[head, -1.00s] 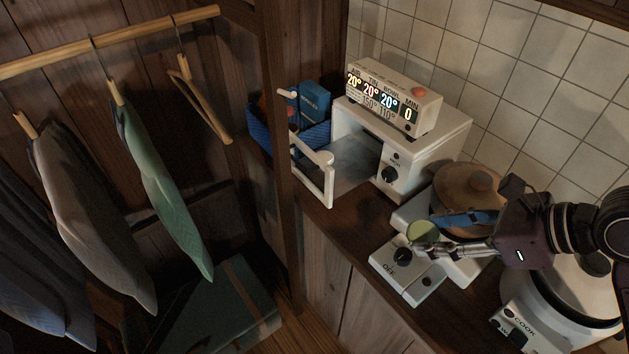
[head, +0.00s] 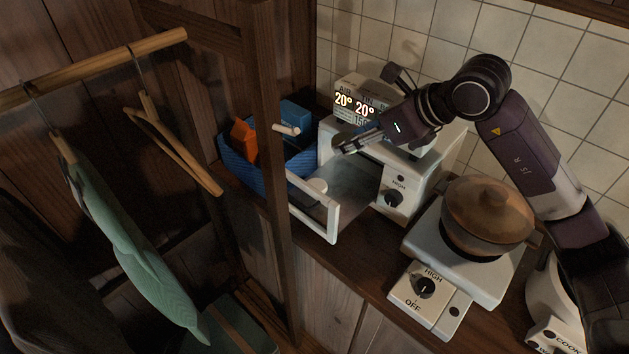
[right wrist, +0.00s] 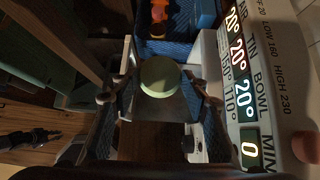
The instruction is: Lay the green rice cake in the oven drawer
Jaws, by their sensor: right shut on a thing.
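The green rice cake (right wrist: 160,78) is a pale green round piece, seen between my right gripper's fingers in the right wrist view. My right gripper (head: 345,149) is shut on it, raised above the back of the oven drawer. In the head view the cake is hard to make out behind the fingers. The oven drawer (head: 331,222) is pulled out of the white oven (head: 421,176), with a pale frame at its front and a grey floor. A dark jointed shape, apparently my left gripper (right wrist: 35,137), shows at the left of the right wrist view; its jaws are unclear.
A blue basket (head: 262,172) with an orange and a blue packet stands left of the drawer. A wooden post (head: 270,130) rises close by. A lidded pot (head: 487,214) sits on a white hotplate to the right. A display box (right wrist: 257,80) tops the oven.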

